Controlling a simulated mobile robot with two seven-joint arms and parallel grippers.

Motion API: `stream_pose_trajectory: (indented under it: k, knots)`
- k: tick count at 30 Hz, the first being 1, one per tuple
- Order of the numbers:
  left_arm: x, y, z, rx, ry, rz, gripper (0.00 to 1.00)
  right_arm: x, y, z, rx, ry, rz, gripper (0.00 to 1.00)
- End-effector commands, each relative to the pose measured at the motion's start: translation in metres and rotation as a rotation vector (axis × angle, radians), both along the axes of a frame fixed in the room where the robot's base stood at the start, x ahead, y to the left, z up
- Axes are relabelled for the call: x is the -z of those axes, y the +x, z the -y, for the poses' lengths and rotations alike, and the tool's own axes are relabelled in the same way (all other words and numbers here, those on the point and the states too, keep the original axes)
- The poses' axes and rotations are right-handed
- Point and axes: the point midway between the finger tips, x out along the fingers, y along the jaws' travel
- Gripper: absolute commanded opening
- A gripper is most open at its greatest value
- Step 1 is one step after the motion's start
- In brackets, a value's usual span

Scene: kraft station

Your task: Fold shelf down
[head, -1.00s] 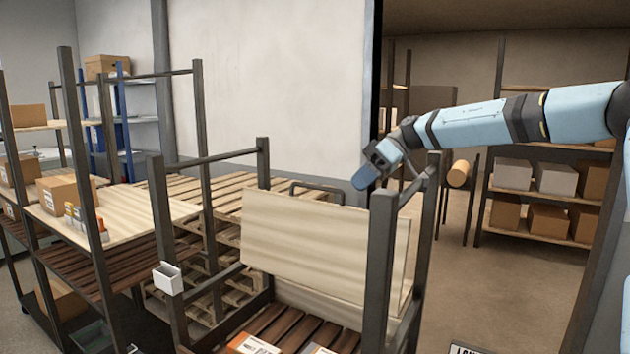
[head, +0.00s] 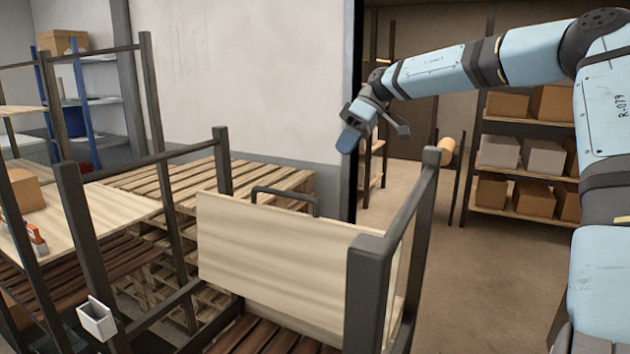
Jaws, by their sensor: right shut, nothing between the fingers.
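The shelf (head: 270,263) is a pale wooden panel standing upright in a dark metal cart frame (head: 368,292). A dark bar handle (head: 285,193) shows just above its top edge. My right gripper (head: 350,139) is shut and empty. It is held in the air above and beyond the shelf, to the right of the handle in the picture, and appears apart from both. The shelf's lower right part is hidden behind the front post. My left gripper is not in view.
Stacked pallets (head: 255,179) stand behind the shelf. A rack with a board and a box (head: 25,188) is at left. A small white bin (head: 97,318) hangs on the frame's left post. Open floor (head: 480,280) lies to the right, before a shelf rack of boxes (head: 535,198).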

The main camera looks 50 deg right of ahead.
Motion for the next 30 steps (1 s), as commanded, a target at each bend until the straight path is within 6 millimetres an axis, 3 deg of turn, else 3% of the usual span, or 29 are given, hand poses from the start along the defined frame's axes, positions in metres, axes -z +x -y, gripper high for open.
stream_pose_trajectory:
  k: [8, 19, 24, 30]
  knots:
    - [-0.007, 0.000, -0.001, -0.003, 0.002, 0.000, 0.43, 0.020, 0.005, -0.015, -0.002, 0.003, -0.003, 0.00]
    - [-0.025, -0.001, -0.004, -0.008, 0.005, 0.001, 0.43, 0.082, 0.023, -0.058, -0.003, 0.001, -0.003, 0.00]
    - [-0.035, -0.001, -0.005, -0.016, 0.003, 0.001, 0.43, 0.079, 0.015, -0.082, -0.002, 0.000, 0.001, 0.00]
    - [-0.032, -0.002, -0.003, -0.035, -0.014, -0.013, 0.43, 0.081, 0.012, -0.093, -0.001, 0.001, 0.001, 0.00]
